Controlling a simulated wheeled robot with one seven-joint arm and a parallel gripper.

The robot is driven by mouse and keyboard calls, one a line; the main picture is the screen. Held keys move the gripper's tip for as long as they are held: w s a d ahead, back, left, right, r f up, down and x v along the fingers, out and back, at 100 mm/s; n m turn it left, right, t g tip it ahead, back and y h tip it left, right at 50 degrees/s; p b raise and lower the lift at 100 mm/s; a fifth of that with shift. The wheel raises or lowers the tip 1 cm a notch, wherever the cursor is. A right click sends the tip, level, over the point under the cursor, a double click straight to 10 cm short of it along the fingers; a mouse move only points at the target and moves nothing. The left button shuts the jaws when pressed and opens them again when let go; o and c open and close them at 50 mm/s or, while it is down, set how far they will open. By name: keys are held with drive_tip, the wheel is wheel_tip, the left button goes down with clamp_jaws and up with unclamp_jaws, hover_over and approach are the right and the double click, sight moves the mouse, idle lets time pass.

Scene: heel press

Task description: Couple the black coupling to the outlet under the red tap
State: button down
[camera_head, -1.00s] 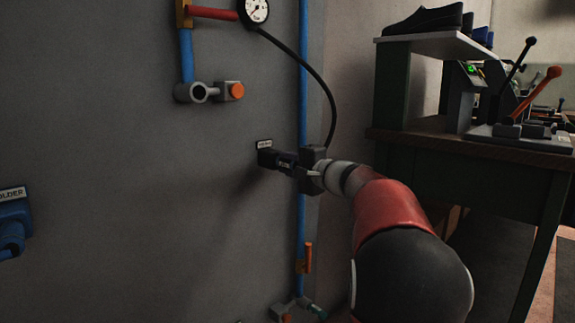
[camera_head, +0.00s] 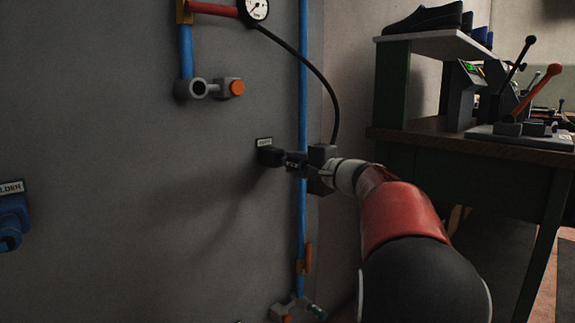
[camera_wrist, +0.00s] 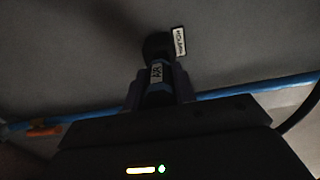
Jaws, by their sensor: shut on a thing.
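My gripper (camera_head: 308,163) is shut on the black coupling (camera_head: 294,160), close to the wall. In the wrist view the coupling (camera_wrist: 158,80) carries a pale label and sits between my two fingers. Its far end is at or just off a dark wall holder (camera_head: 268,155) with a small white label; I cannot tell whether they still touch. The red tap (camera_head: 213,10) is a horizontal red lever on a brass body at the top. A blue pipe runs down from it to the grey ring-shaped outlet (camera_head: 198,88), which has an orange button (camera_head: 237,88) beside it.
A black hose (camera_head: 325,85) curves from the gauge (camera_head: 256,9) down behind my gripper. A vertical blue pipe (camera_head: 302,220) passes there, with an orange lever (camera_head: 308,257) and another fitting below. A blue holder (camera_head: 12,215) is at left. A workbench (camera_head: 470,145) stands at right.

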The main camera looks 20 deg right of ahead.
drive_tip(key=shift+b+v, duration=0.75)
drive_tip(key=shift+v, duration=0.9)
drive_tip(key=shift+s, duration=0.1)
drive_tip(key=shift+b+v, duration=0.8)
drive_tip(key=shift+v, duration=0.85)
drive_tip(key=s+a+r+p, duration=0.3)
drive_tip(key=a+r+p, duration=0.1)
drive_tip(key=a+r, duration=0.5)
drive_tip(key=s+a+r+p, duration=0.4)
drive_tip(key=a+r, duration=0.5)
drive_tip(key=a, duration=0.2)
drive_tip(key=shift+s+a, duration=0.2)
drive_tip(key=shift+a, duration=0.15)
drive_tip(key=shift+x, duration=2.5)
